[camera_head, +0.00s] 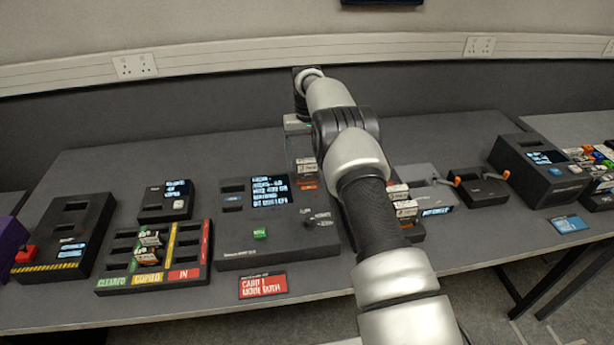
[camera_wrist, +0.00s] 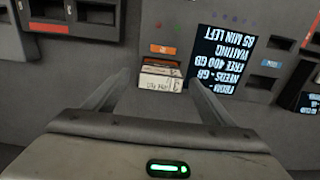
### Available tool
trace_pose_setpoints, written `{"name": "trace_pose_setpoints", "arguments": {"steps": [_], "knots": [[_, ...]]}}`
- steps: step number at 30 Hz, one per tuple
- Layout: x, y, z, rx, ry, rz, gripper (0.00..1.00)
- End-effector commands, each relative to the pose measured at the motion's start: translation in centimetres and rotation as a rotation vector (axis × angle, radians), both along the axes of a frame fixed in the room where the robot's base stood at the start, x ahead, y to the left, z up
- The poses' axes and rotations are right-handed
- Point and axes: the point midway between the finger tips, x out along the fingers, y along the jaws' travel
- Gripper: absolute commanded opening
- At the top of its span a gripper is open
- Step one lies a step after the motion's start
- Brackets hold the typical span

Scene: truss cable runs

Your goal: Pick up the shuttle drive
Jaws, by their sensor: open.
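A small drive block (camera_wrist: 160,78) with a white label and an orange band sits in a dark unit, between my fingertips in the wrist view. It also shows in the head view (camera_head: 306,172), left of my arm. Its lettering is too small to read, so I cannot tell for sure that it is the shuttle drive. My gripper (camera_wrist: 160,86) is open, one finger on either side of the block, with no clear contact. Similar labelled blocks sit in the three-lane tray (camera_head: 203,264) and right of my arm (camera_head: 404,206). My arm hides part of the bench.
A console (camera_head: 280,252) with a lit screen stands left of the block. A black-and-yellow striped box (camera_head: 62,245) is at far left. At right are a grey unit (camera_head: 428,174), a black box with orange-ended cable (camera_head: 482,190) and a large screen box (camera_head: 540,172).

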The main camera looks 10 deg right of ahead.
Motion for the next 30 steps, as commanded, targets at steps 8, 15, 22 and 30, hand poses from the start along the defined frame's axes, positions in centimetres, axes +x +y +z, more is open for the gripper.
{"name": "trace_pose_setpoints", "arguments": {"steps": [8, 15, 22, 30], "knots": [[0.1, 0.0, -1.9, 0.000, -0.002, 0.000, 0.77], [0.0, 0.0, -1.9, 0.000, -0.001, 0.000, 0.60], [0.0, 0.0, -1.9, 0.000, -0.001, 0.000, 0.21], [0.1, 0.1, -1.7, 0.000, -0.003, 0.000, 0.06]]}}
